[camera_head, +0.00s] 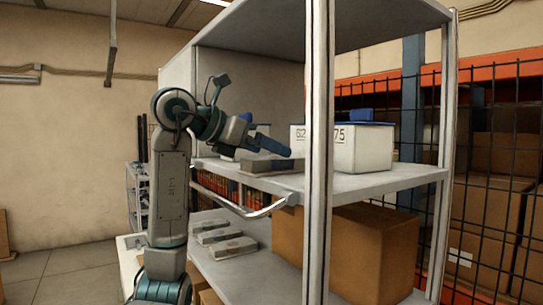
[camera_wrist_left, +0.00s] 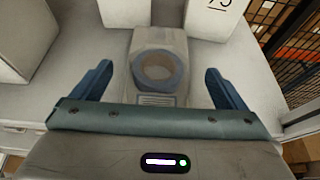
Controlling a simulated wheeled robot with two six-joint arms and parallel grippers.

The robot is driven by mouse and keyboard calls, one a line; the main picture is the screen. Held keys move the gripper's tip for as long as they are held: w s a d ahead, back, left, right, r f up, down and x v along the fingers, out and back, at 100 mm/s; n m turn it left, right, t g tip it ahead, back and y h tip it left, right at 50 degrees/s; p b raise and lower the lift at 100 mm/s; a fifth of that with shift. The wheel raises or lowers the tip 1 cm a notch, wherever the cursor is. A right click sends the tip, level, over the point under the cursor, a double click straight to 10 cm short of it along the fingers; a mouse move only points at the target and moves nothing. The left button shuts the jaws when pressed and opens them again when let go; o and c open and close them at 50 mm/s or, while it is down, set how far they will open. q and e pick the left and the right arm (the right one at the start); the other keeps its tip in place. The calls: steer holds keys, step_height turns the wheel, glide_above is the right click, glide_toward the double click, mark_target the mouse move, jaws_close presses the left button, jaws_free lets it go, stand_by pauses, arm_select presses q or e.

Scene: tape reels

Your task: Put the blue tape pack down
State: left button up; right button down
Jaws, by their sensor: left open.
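The blue tape pack, a pale block with a blue ring on its face (camera_wrist_left: 160,92), lies between the fingers of my left gripper (camera_wrist_left: 158,75) in the left wrist view. Gaps show on both sides of it, so the open fingers do not hold it. In the head view, a grey pack (camera_head: 268,166) lies flat on the upper shelf (camera_head: 345,184) near its front edge. My left gripper (camera_head: 268,141) is just above it there. My right gripper is not in view.
White bins, one marked 75 (camera_head: 362,150), stand behind the pack on the upper shelf. An upright post (camera_head: 318,220) and front rail (camera_head: 245,212) border the shelf. Several grey packs (camera_head: 212,236) and a cardboard box (camera_head: 372,252) are below.

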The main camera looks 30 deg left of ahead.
arm_select(q)
steer(key=v, duration=0.9)
steer(key=shift+s+r, duration=0.2)
steer(key=shift+s, duration=0.05)
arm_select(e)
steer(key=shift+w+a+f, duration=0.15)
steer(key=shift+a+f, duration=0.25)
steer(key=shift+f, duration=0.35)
arm_select(q)
steer(key=shift+d, duration=0.15)
